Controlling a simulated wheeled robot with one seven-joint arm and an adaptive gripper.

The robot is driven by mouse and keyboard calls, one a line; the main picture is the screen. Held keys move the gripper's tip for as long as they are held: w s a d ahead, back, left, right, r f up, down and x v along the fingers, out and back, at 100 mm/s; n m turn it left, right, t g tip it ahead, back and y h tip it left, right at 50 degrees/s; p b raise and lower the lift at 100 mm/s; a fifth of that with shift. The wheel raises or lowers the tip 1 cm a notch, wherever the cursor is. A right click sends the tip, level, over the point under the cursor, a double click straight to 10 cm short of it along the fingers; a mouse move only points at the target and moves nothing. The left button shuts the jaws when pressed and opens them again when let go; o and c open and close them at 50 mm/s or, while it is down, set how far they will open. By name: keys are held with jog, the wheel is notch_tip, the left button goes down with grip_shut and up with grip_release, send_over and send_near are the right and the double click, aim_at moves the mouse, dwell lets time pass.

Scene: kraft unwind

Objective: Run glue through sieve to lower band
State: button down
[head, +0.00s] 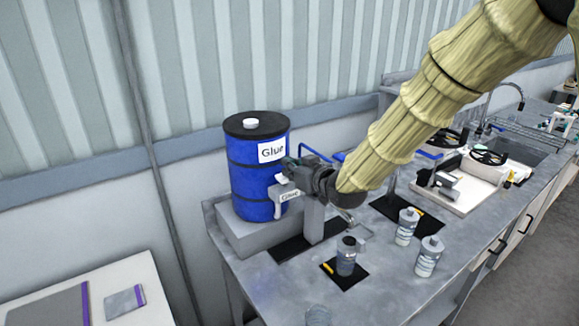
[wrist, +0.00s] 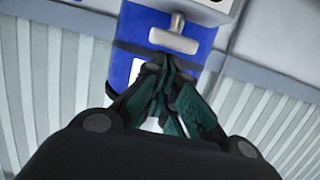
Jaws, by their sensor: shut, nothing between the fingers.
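A blue drum labelled Glue (head: 252,185) with a black lid and white cap stands on a grey block at the back of the bench. My gripper (head: 287,170) is shut and empty, up against the drum's front by the fitting; contact cannot be told. In the wrist view my gripper (wrist: 165,75) points at the blue drum (wrist: 135,30), just short of a light grey handle (wrist: 173,41). A dark-capped grey container (head: 346,257) stands on a black mat below. I cannot make out the sieve or lower band.
Machines (head: 487,165) and a sink (head: 518,150) lie farther right. A white side table (head: 100,290) is at lower left.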

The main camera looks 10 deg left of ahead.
jog(key=shift+f, duration=0.1)
jog(key=shift+f+b, duration=0.8)
jog(key=shift+b, duration=0.2)
jog(key=shift+s+f, duration=0.1)
dwell(6.4)
